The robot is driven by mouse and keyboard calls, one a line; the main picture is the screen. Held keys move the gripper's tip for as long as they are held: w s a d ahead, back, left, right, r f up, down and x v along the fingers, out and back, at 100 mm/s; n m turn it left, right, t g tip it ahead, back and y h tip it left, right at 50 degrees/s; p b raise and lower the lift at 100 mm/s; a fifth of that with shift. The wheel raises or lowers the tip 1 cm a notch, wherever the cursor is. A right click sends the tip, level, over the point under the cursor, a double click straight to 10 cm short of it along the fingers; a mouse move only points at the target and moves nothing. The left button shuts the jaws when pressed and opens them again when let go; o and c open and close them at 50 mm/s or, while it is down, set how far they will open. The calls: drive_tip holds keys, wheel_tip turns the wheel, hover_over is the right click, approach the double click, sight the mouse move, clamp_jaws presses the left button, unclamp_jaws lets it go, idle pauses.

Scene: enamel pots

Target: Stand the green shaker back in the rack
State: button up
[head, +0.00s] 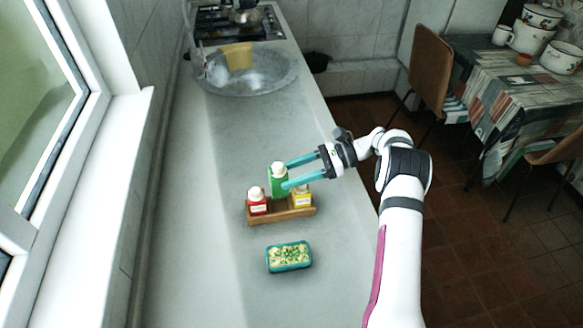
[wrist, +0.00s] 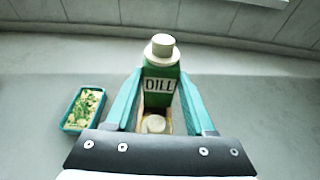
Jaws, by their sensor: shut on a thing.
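The green shaker (head: 278,184) has a white cap and a label reading DILL, and it also shows in the wrist view (wrist: 158,98). My gripper (head: 287,175) is shut on it, with one teal finger on each side. The shaker is upright, over the middle of the wooden rack (head: 284,216), between the red shaker (head: 257,206) and the yellow shaker (head: 302,200). It sits higher in the head view than these two. Its base is hidden, so I cannot tell whether it touches the rack floor. A white cap (wrist: 154,124) shows below it in the wrist view.
A teal dish of yellow and green food (head: 289,257) stands on the counter in front of the rack. A metal basin (head: 245,75) and a stove (head: 235,22) are farther back. The counter left of the rack is clear.

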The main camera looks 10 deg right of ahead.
drive_tip(key=shift+f, duration=2.05)
drive_tip(key=shift+f, duration=0.55)
drive_tip(key=shift+r, duration=0.2)
drive_tip(key=shift+f, duration=0.25)
idle(1.1)
drive_tip(key=shift+r, duration=0.25)
drive_tip(key=shift+f, duration=0.35)
idle(1.2)
drive_tip(key=shift+r, duration=0.1)
drive_tip(key=shift+r, duration=0.25)
